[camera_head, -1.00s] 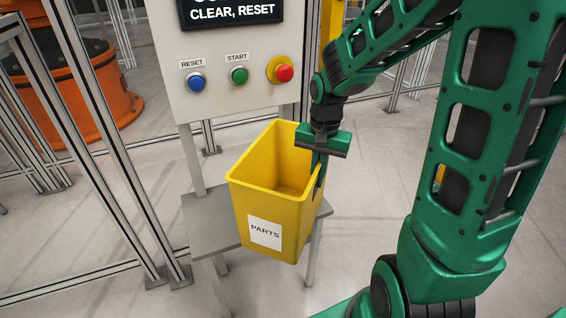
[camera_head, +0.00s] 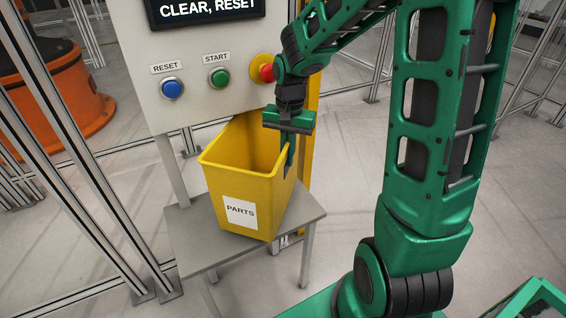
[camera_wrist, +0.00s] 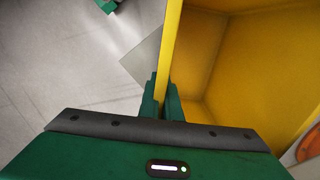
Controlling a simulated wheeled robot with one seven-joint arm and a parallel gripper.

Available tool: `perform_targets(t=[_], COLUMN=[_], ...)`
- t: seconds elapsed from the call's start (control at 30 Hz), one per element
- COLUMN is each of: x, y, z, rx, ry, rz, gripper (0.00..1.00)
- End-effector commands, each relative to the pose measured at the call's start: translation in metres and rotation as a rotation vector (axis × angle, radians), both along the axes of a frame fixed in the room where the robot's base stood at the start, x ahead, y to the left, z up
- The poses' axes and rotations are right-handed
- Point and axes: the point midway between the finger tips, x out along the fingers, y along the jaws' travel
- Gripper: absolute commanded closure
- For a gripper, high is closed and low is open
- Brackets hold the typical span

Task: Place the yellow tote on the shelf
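The yellow tote (camera_head: 262,212) with a white PARTS label is upright in the head view. It overlaps the grey shelf (camera_head: 192,243) below the control panel, and its base shows inside the shelf's outline. I cannot tell whether the base touches the shelf. My gripper (camera_head: 289,172) is at the tote's right wall, pointing down. In the wrist view, my gripper's fingers (camera_wrist: 162,98) are on either side of the yellow tote's wall (camera_wrist: 169,50), close against it. The tote's inside looks empty where it shows.
The control panel (camera_head: 190,110) stands just behind the tote, with a blue button (camera_head: 172,88), a green button (camera_head: 219,77) and a red button (camera_head: 266,73). Metal fence posts (camera_head: 75,150) stand at left. An orange machine (camera_head: 60,105) is behind them. Open floor (camera_head: 345,190) lies at right.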

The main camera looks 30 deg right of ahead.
Motion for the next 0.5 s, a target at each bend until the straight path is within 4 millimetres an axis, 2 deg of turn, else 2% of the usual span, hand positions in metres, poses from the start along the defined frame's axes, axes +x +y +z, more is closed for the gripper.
perform_targets(t=[0.1,0.5], x=[0.003,0.003], y=[0.001,0.001], z=[-0.001,-0.034], rx=[0.001,0.001], ry=[-0.001,-0.001], rz=[0.001,0.002], gripper=[1.0,1.0])
